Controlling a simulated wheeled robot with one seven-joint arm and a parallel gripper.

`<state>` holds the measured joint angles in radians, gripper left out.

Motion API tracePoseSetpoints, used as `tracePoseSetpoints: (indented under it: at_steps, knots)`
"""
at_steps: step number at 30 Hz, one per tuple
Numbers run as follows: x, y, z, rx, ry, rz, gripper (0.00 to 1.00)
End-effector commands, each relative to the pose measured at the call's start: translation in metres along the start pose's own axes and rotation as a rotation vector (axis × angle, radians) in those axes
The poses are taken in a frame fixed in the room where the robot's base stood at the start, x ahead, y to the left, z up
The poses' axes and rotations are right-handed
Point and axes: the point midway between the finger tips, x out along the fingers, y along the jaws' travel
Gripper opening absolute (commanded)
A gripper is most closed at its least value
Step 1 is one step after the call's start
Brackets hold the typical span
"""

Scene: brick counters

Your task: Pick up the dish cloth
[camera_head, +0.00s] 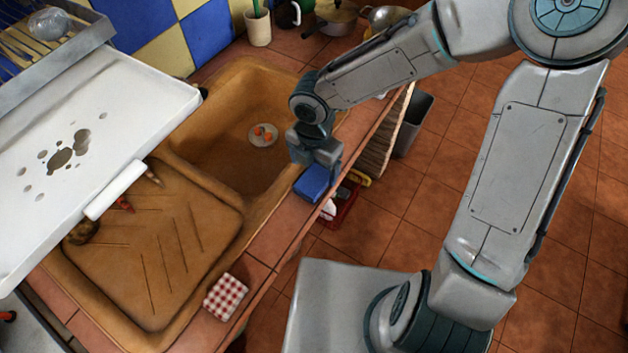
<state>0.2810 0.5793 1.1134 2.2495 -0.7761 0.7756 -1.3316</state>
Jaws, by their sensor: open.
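A small folded red-and-white checked cloth (226,297) lies on the tiled front edge of the counter, at the lower right corner of the sink. A blue block-like thing (312,184) lies farther along the same edge; I cannot tell whether it is a sponge or a folded cloth. My gripper (318,172) points down right at the blue thing and partly hides it. It is open, and I cannot tell whether its fingers touch the blue thing. The checked cloth is well away from my gripper, toward the bottom of the picture.
A brown sink (210,145) with a ridged drainboard (160,255) lies left of my gripper. A white cabinet door or panel (90,130) overhangs the left. A grey bin (413,125) stands on the open tiled floor.

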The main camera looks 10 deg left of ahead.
Motion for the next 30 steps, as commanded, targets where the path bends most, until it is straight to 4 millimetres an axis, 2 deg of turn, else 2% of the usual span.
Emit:
tracePoseSetpoints:
  at_steps: [5,13,22,23,27,28,30]
  knots:
    - [0.013,0.001,0.0,-0.001,0.002,-0.002,0.82]
    - [0.05,0.002,0.001,0.0,0.001,-0.001,0.82]
    - [0.056,0.002,0.002,0.002,-0.001,0.0,0.82]
    - [0.056,0.002,0.002,0.002,-0.001,0.0,0.79]
    - [0.055,0.002,0.002,0.002,-0.001,0.0,0.4]
    - [0.055,0.002,0.002,0.002,-0.001,0.0,0.34]
    - [0.055,0.002,0.002,0.002,-0.001,0.0,0.34]
